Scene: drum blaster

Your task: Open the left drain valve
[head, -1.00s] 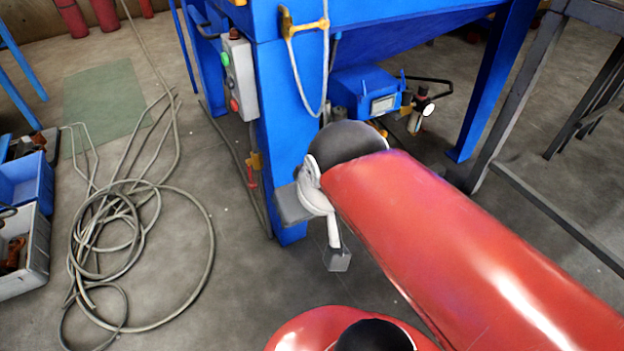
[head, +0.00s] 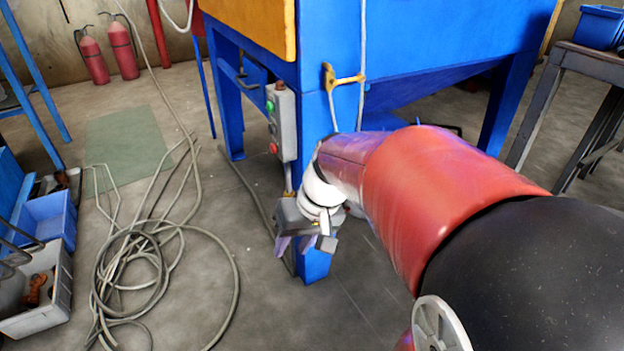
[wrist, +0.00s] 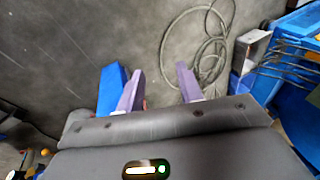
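My gripper (head: 304,242) hangs in front of the lower part of the blue machine leg (head: 314,266) in the head view. In the wrist view my gripper (wrist: 158,88) is open, its two purple fingers apart with only floor visible between them. The blue leg (wrist: 110,88) shows just left of the left finger there. A small red bit shows at the base of that finger; I cannot tell if it is a valve handle. The left drain valve is not clearly visible in the head view; my gripper and arm cover part of the leg.
A grey control box (head: 281,122) with green and red buttons is on the machine above my gripper. A coiled hose (head: 150,270) lies on the floor to the left, near a blue crate (head: 50,215). A dark metal table (head: 580,65) stands at right.

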